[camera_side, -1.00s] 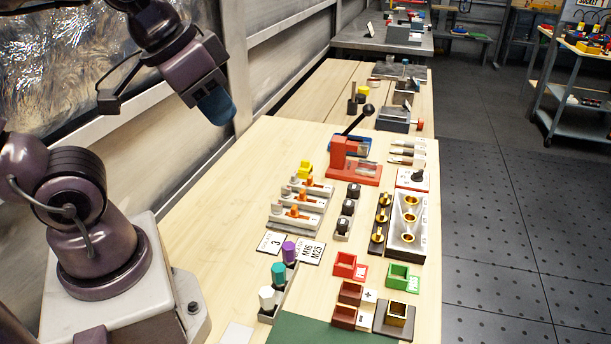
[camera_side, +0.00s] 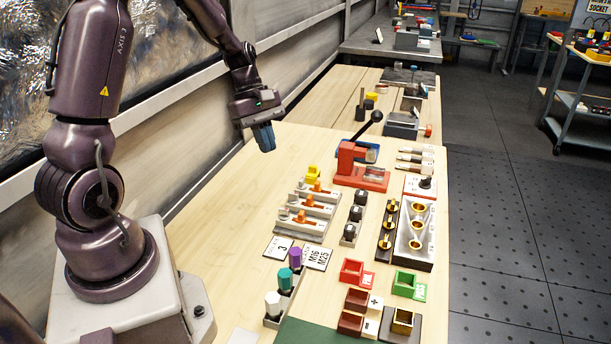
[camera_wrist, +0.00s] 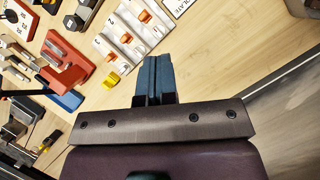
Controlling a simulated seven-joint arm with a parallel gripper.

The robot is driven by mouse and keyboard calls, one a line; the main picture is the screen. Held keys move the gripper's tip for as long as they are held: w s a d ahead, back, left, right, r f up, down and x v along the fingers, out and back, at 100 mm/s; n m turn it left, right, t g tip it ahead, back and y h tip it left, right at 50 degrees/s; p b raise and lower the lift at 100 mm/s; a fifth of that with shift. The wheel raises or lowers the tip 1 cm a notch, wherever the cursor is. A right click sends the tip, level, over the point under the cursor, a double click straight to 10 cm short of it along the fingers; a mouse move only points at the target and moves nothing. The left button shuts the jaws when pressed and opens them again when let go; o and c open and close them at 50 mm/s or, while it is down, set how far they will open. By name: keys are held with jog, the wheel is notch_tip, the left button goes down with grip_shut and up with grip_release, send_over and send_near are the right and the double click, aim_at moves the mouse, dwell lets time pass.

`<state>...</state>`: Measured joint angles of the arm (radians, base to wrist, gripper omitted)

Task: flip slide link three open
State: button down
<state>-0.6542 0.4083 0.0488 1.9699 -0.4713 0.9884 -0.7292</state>
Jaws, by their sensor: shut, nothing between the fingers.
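A row of three grey slide links with orange sliders lies on the bench: the near one (camera_side: 301,217), the middle one (camera_side: 309,201) and the far one (camera_side: 318,187). In the wrist view the slide links (camera_wrist: 130,38) show at the top, left of the fingers. Small numbers are beside them, but I cannot tell surely which is link three. My gripper (camera_side: 266,146) has blue fingers, shut and empty, above the bench, left of and behind the links. In the wrist view the fingers (camera_wrist: 155,63) point toward the bench, apart from the links.
A yellow block (camera_side: 313,173) sits just beyond the links. A red lever press (camera_side: 360,176) stands to their right with its lever raised. Dark blocks (camera_side: 354,214) stand right of the links. A card marked 3 (camera_side: 279,248) lies in front. Bare wood is left of the links.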

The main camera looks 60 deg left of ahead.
aim_at(306, 188)
jog(key=w+a+f+n+t+h, duration=0.1)
jog(key=w+a+f+n+t, duration=0.1)
jog(key=n, duration=1)
jog(key=w+a+f+n+t+h, duration=0.1)
jog(key=w+a+f+n+t, duration=0.2)
jog(key=a+f+n, duration=0.3)
jog(key=shift+w+a+f+n, duration=0.4)
jog(key=shift+w+a+n, duration=0.9)
jog(key=shift+n, duration=2.2)
jog(key=shift+s+a, duration=0.3)
jog(key=shift+s, duration=0.1)
jog(key=x, duration=1)
jog(key=shift+w+r, duration=0.1)
